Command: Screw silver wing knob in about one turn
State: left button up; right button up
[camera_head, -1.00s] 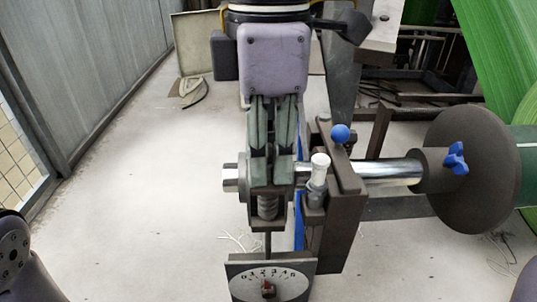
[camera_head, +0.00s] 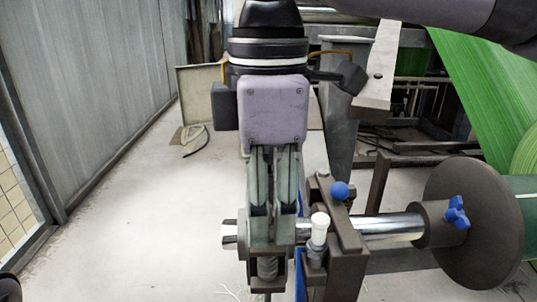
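My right gripper (camera_head: 271,238) points straight down in the middle of the view. Its two long fingers are close together, with their tips at the level of the silver shaft. They sit just above a coiled spring (camera_head: 268,266) on an upright screw. I cannot make out the silver wing knob; the fingers cover the place above the spring. Whether they are closed on anything is hidden. My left gripper is out of view.
A silver shaft (camera_head: 388,228) runs right from a dark bracket (camera_head: 345,262) to a dark disc (camera_head: 480,220) with a blue knob (camera_head: 456,213). A white-capped post (camera_head: 319,230) and a blue ball (camera_head: 339,190) stand close right of the fingers.

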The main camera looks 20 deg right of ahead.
notch_tip(320, 180, up, 10)
jog(key=shift+r, duration=0.25)
dwell(0.5)
